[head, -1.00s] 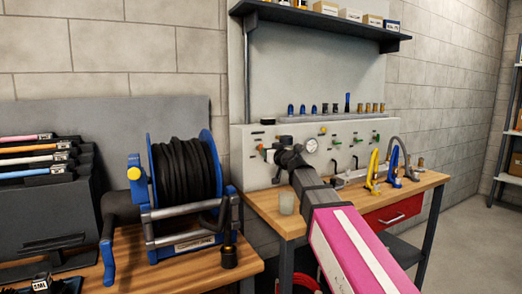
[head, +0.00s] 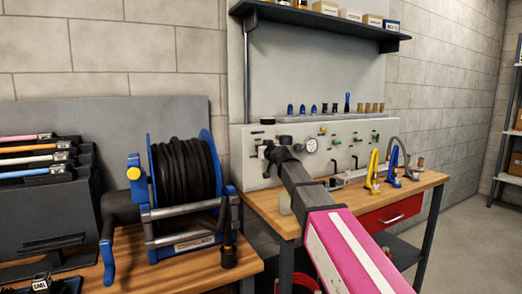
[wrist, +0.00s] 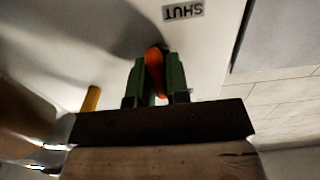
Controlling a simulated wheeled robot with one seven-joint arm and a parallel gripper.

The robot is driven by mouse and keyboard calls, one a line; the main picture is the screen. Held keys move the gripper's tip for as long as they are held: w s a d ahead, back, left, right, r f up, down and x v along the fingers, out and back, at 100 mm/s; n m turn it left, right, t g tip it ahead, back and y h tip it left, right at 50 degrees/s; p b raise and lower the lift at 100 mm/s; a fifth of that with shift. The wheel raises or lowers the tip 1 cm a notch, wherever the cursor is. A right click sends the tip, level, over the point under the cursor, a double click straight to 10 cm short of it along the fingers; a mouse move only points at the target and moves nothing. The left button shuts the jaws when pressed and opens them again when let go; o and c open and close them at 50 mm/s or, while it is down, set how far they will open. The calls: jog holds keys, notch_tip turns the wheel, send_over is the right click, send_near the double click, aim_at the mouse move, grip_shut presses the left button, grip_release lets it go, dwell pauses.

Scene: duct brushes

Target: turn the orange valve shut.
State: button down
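The orange valve (wrist: 155,72) shows in the wrist view as an orange handle on a pale panel. My gripper (wrist: 156,80) has its green fingers on either side of the handle, which fills the gap between them; it looks shut on it. A label reading SHUT (wrist: 183,11), upside down in this view, is on the panel just beyond the handle. In the head view my gripper (head: 266,153) is at the left end of the pale panel (head: 250,174), and the valve is mostly hidden behind it.
The panel also carries a round gauge (head: 311,145) and several small valves to the right. A blue hose reel (head: 185,185) stands at left. Yellow (head: 373,170) and blue hooked pieces stand at right.

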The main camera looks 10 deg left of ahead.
jog(key=shift+m, duration=0.4)
jog(key=m, duration=0.3)
jog(key=shift+d+m, duration=0.1)
jog(key=shift+m, duration=0.3)
jog(key=m, duration=0.4)
jog(key=shift+w+f, duration=0.1)
jog(key=m, duration=0.5)
jog(key=shift+d+f, duration=0.1)
jog(key=m, duration=0.4)
jog(key=shift+f, duration=0.1)
jog(key=shift+m, duration=0.3)
jog(key=c, duration=1.1)
grip_release()
jog(key=shift+c, duration=0.2)
